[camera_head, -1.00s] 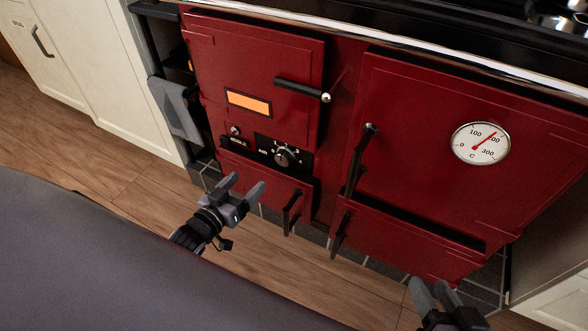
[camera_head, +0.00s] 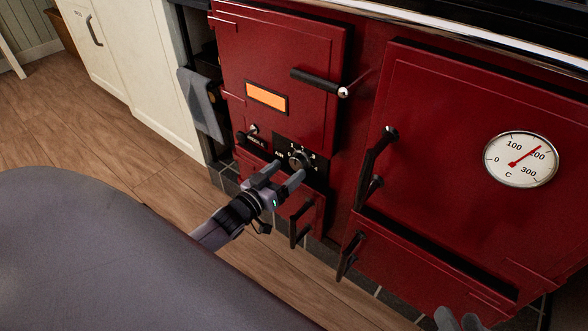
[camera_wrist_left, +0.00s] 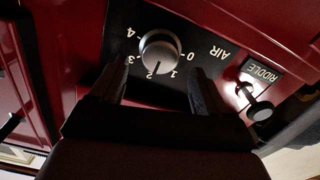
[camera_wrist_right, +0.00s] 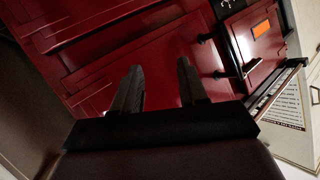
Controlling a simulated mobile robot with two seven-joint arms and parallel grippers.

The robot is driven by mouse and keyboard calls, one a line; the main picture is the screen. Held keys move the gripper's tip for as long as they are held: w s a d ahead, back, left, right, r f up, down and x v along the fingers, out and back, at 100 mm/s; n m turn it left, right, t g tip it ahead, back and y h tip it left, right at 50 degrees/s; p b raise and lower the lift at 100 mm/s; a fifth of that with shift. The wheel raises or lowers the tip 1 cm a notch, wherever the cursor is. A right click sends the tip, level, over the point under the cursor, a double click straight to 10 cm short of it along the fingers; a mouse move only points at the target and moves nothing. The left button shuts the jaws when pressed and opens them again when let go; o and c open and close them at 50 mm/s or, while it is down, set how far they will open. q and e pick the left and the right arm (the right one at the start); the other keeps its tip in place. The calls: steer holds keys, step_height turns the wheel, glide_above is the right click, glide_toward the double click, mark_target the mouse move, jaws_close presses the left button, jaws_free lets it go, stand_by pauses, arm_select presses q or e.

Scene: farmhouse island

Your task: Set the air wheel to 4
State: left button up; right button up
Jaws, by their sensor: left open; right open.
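The air wheel (camera_head: 299,160) is a round silver-and-black knob on a black plate low on the stove's left side. In the left wrist view the wheel (camera_wrist_left: 159,50) has marks 0 to 4 around it, seen upside down, and a dark line on its rim lies near 2, towards 1. My left gripper (camera_head: 282,174) is open just in front of the wheel, its fingers on either side of it in the wrist view; contact cannot be told. My right gripper (camera_head: 458,320) is open and empty at the bottom edge, low before the stove's right side.
A riddle knob (camera_wrist_left: 259,109) sticks out beside the air plate. Door handles (camera_head: 318,83) and (camera_head: 375,165) project from the red stove. A grey towel (camera_head: 200,103) hangs at the left. Wooden floor lies clear in front of the cabinets.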

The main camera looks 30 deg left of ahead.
mark_target(295, 164)
arm_select(q)
steer(key=w+b, duration=0.1)
steer(key=w, duration=0.2)
steer(key=shift+d+f, duration=0.1)
steer(key=shift+d, duration=0.05)
steer(key=shift+w, duration=0.25)
arm_select(e)
steer(key=shift+d+n, duration=0.3)
steer(key=shift+d, duration=0.2)
arm_select(q)
steer(key=shift+c, duration=0.3)
steer(key=c, duration=1)
